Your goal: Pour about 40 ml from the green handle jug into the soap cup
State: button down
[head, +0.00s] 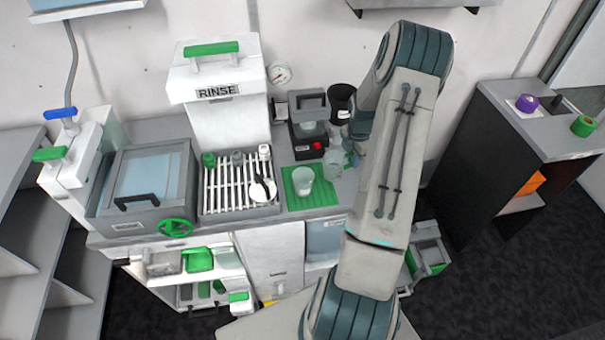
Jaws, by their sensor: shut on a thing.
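A clear, cup-like vessel (303,180) stands upright on a green mat (295,203) on the counter; I cannot confirm that it is the soap cup. Another clear vessel (335,162) is just right of it, close beside my arm and partly hidden. No green handle shows on it, so I cannot tell whether it is the green handle jug. My arm rises in front of the counter and bends down behind itself. My gripper's fingers are hidden behind the arm, so their hold cannot be seen. The liquid levels are too small to read.
A white RINSE dispenser (217,95) stands behind a slatted drying rack (212,197) with small items. A dark machine (309,128) with a red button and a black cup (341,97) are behind the mat. A lidded grey basin (145,180) is left. A dark cabinet (500,165) stands right.

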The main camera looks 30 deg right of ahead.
jog(key=shift+a, duration=0.1)
jog(key=shift+w+a+r+h, duration=0.1)
jog(key=shift+a+r+h, duration=0.25)
jog(key=shift+r+h, duration=0.25)
jog(key=shift+a+r+h, duration=0.35)
jog(key=shift+r+h, duration=0.15)
jog(key=shift+r, duration=0.15)
jog(key=shift+a+r+h, duration=0.75)
jog(key=shift+r+h, duration=0.05)
jog(key=a+r+h+b, duration=0.4)
jog(key=a+r+h, duration=0.1)
jog(key=r+h, duration=0.2)
jog(key=shift+a+b, duration=0.25)
jog(key=shift+b, duration=0.15)
jog(key=shift+a+r+h+b, duration=0.25)
jog(key=shift+a+h+b, duration=0.1)
jog(key=shift+h, duration=0.05)
jog(key=shift+r, duration=0.1)
